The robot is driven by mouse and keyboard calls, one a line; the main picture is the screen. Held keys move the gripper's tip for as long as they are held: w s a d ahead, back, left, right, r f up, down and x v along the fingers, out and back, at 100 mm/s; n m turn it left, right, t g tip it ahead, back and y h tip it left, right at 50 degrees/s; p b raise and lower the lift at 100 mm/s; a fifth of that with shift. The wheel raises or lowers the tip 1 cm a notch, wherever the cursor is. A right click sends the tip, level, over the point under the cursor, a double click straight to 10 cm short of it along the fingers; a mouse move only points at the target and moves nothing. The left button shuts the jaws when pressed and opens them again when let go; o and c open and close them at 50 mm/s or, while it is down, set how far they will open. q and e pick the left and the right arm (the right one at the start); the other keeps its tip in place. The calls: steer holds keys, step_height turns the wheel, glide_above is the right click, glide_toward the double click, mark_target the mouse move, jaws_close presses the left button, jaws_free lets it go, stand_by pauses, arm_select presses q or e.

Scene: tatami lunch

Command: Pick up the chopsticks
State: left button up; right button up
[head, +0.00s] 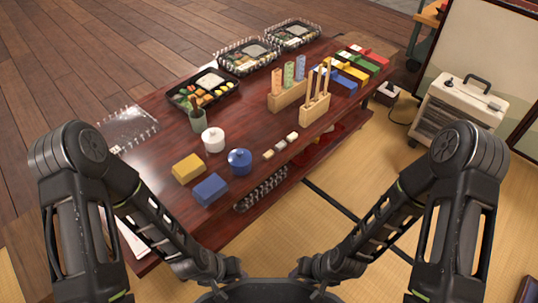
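Thin pale wooden sticks that look like the chopsticks (318,82) stand upright in a light wooden holder (313,114) on the right half of the low red-brown table (150,180). Their lower ends are hidden in the holder. My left gripper (231,268) is at the bottom of the picture, left of centre. My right gripper (307,268) is right of centre. Both are well short of the chopsticks and apart from them. Their fingers are too small and dark to make out.
Nearer are small pale pieces (280,147), a blue pot (239,162), a white pot (213,140), and yellow (188,168) and blue (210,189) blocks. Lunch trays (248,57) line the far edge.

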steer(key=r+p, duration=0.4)
steer(key=p, duration=0.1)
steer(key=shift+s+a+r, duration=0.1)
steer(key=shift+s+r, duration=0.05)
steer(key=shift+s, duration=0.25)
